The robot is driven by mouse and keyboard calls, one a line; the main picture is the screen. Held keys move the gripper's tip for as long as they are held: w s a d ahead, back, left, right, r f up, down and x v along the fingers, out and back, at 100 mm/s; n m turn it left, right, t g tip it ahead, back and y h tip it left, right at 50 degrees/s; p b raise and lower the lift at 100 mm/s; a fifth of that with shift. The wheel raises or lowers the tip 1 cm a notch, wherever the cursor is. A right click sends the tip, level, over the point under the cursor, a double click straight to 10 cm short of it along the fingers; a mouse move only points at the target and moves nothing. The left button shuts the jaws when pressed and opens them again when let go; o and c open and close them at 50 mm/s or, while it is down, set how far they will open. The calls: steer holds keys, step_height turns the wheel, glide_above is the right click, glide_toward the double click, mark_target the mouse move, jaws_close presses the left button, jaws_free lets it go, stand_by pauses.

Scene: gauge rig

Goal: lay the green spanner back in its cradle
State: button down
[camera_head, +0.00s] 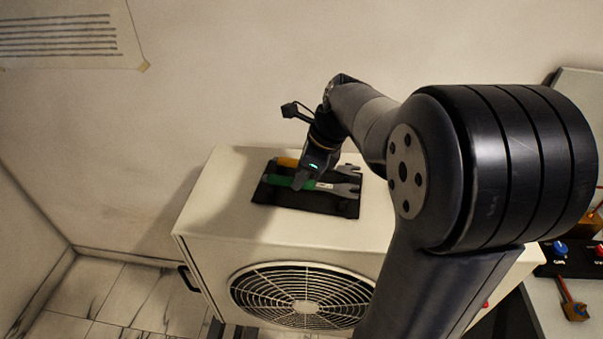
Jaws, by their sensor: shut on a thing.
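The green spanner (328,187) has a green handle and a grey open-jawed head pointing right. It lies across or just above a black tray-like cradle (330,206) on top of the white fan unit; I cannot tell whether it touches the cradle. My gripper (302,180) reaches down from above and is shut on the spanner's green handle, hiding part of it.
A second spanner with an orange-yellow handle (286,162) lies behind the green one on the cradle, partly hidden by my gripper. The white fan unit (210,215) has bare top around the cradle. At far right, a bench holds a blue knob (560,247) and an orange-handled item (573,307).

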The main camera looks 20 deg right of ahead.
steer(key=shift+f, duration=0.6)
steer(key=c, duration=1.3)
jaws_free()
steer(key=shift+o, duration=0.2)
steer(key=b+v, duration=0.1)
steer(key=v, duration=1)
